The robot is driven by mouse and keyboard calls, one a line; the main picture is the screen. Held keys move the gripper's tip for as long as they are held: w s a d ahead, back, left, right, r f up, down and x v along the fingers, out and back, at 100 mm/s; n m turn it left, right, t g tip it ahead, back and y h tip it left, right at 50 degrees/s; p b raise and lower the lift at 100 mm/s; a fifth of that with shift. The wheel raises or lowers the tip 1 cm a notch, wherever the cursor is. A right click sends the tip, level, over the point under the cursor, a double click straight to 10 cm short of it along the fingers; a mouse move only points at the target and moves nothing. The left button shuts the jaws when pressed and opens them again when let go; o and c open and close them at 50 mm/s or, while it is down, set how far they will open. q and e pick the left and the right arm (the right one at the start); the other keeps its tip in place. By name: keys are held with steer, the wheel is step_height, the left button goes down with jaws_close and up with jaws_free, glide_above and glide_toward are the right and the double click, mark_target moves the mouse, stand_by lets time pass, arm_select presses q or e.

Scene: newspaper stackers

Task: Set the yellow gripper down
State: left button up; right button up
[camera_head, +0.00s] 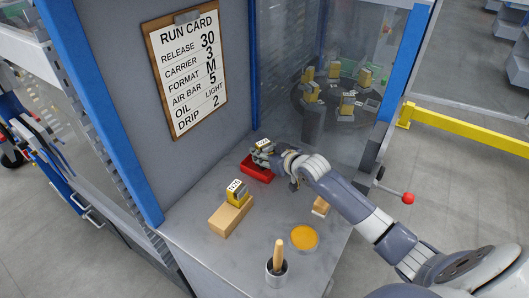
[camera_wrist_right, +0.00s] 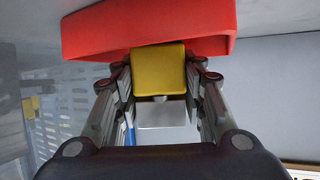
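One yellow gripper (camera_head: 263,144), a small yellow block with a pale label on top, is between the fingers of my right gripper (camera_head: 267,152). It is at the red tray (camera_head: 256,174), near the back of the bench. In the right wrist view the yellow block (camera_wrist_right: 158,72) fills the space between the fingers, with a pale plate below it and the red tray (camera_wrist_right: 90,32) behind it. I cannot tell whether its base touches the tray. A second yellow gripper (camera_head: 237,194) sits upright on a wooden block (camera_head: 222,222). My left gripper is not in view.
On the grey bench (camera_head: 195,240) are an orange disc (camera_head: 304,238), a dark cup (camera_head: 276,273) with a wooden-handled tool, and a small wooden block (camera_head: 320,206). A run card (camera_head: 187,70) hangs on the wall. Several yellow units stand behind the clear panel (camera_head: 290,50).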

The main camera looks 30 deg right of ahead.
steer(key=o, duration=0.4)
steer(key=shift+o, duration=0.2)
steer(key=shift+r, duration=0.1)
steer(key=b+v, duration=0.1)
steer(key=v, duration=1.1)
